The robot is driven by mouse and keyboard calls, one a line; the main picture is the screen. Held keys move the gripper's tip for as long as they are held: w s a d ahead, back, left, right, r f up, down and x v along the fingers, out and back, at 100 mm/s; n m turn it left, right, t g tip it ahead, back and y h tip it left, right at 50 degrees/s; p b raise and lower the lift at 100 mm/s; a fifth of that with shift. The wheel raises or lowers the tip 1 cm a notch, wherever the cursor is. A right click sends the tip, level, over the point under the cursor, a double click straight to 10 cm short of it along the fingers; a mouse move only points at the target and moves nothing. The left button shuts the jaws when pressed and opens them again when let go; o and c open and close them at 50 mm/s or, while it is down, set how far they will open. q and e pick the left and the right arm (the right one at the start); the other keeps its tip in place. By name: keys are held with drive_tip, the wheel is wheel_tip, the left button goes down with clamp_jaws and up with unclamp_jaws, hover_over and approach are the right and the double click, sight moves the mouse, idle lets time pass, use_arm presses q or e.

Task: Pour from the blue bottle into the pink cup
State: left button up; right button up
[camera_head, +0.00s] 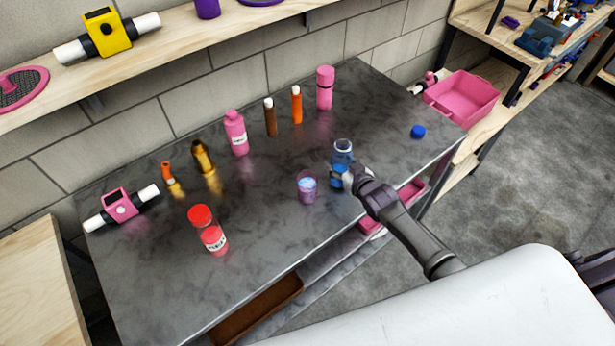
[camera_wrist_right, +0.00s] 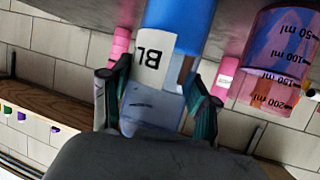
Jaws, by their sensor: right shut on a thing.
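The blue bottle (camera_head: 342,151) stands roughly upright near the table's front right, with its neck uncapped. My right gripper (camera_head: 346,177) is shut around its body; the wrist view shows the fingers (camera_wrist_right: 158,98) on both sides of the bottle (camera_wrist_right: 182,28) and its white label. I cannot tell whether the bottle touches the table. The pink cup (camera_head: 307,188), see-through with ml marks, stands just left of the bottle, apart from it. It also shows in the wrist view (camera_wrist_right: 272,65). Bluish patches show in the cup; I cannot tell if they are liquid. My left gripper is not in view.
A blue cap (camera_head: 417,131) lies to the right on the dark table (camera_head: 270,240). A pink bottle (camera_head: 237,134), a pink flask (camera_head: 325,88) and several vials stand behind. A pink bin (camera_head: 463,97) sits beyond the right edge.

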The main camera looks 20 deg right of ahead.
drive_tip(key=shift+a+r+n, duration=0.15)
drive_tip(key=shift+n, duration=0.25)
drive_tip(key=shift+n+h+b, duration=0.3)
drive_tip(key=shift+h+b, duration=0.05)
drive_tip(key=shift+h, duration=0.15)
drive_tip(key=shift+n+t+h+b, duration=0.3)
drive_tip(key=shift+n+h+b, duration=0.1)
drive_tip(key=shift+n+b, duration=0.4)
drive_tip(key=n+h+b, duration=0.1)
drive_tip(key=b, duration=0.2)
drive_tip(key=shift+a+f+t+b, duration=0.1)
drive_tip(key=shift+f+t+b, duration=0.1)
drive_tip(key=shift+t+b, duration=0.15)
drive_tip(key=shift+a+n+b, duration=0.15)
drive_tip(key=shift+n+b, duration=0.35)
drive_tip(key=shift+b, duration=0.2)
drive_tip(key=d+f+n+t+h+b, duration=0.1)
drive_tip(key=n+b, duration=0.1)
drive_tip(key=b, duration=0.2)
drive_tip(key=shift+f+b, duration=0.1)
drive_tip(key=shift+b, duration=0.3)
drive_tip(key=shift+n+h, duration=0.3)
drive_tip(key=shift+r, duration=0.25)
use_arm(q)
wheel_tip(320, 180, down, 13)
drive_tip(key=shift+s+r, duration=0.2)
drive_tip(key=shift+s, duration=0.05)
use_arm(e)
drive_tip(key=shift+d, duration=0.15)
